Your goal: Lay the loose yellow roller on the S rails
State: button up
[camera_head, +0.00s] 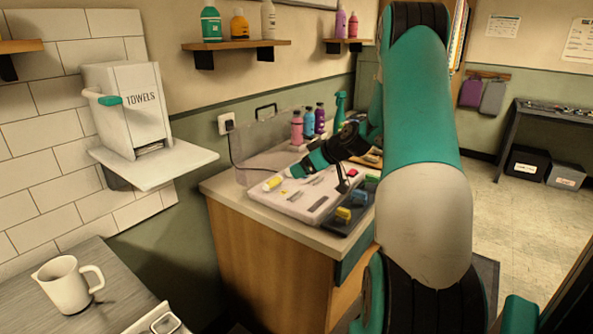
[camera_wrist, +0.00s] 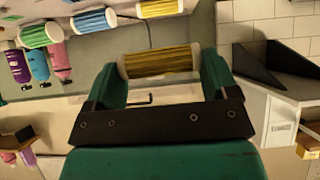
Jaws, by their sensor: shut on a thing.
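My gripper (camera_wrist: 160,75) is shut on a yellow roller (camera_wrist: 158,62) with pale ends; the roller lies crosswise between the two green fingers. In the head view my gripper (camera_head: 285,177) is low at the left end of a white board (camera_head: 296,206) on the counter, with the yellow roller (camera_head: 272,183) at its tip. I cannot tell whether the roller touches the board. Grey strips (camera_head: 318,203) lie on the board; no letter S is readable. The wrist view also shows another yellow roller (camera_wrist: 160,8), a blue one (camera_wrist: 95,20) and a green one (camera_wrist: 40,33).
A dark tray (camera_head: 340,228) with a yellow roller (camera_head: 343,214) and a blue one (camera_head: 358,197) sits at the board's right. A see-through panel (camera_head: 262,150) stands behind the board. Bottles (camera_head: 308,122) stand behind. A towel box (camera_head: 130,108) is at left.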

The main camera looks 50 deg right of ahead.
aim_at(299, 198)
jog(key=shift+w+a+f+m+t, duration=0.1)
jog(key=shift+w+f+m+t, duration=0.1)
jog(key=shift+w+f, duration=0.4)
jog(key=shift+w+a+f+m+t, duration=0.1)
jog(key=shift+w+f+t, duration=0.2)
jog(key=shift+w, duration=0.35)
jog(key=shift+f+b, duration=1.7)
jog(key=shift+f, duration=0.95)
jog(key=shift+f+b, duration=0.45)
jog(key=shift+s+f+b, duration=0.1)
jog(key=shift+f+b, duration=0.1)
jog(key=shift+b, duration=0.45)
jog(key=o, duration=0.8)
jog(key=shift+r, duration=0.1)
jog(key=shift+r+p, duration=1.8)
jog(key=shift+r, duration=1.65)
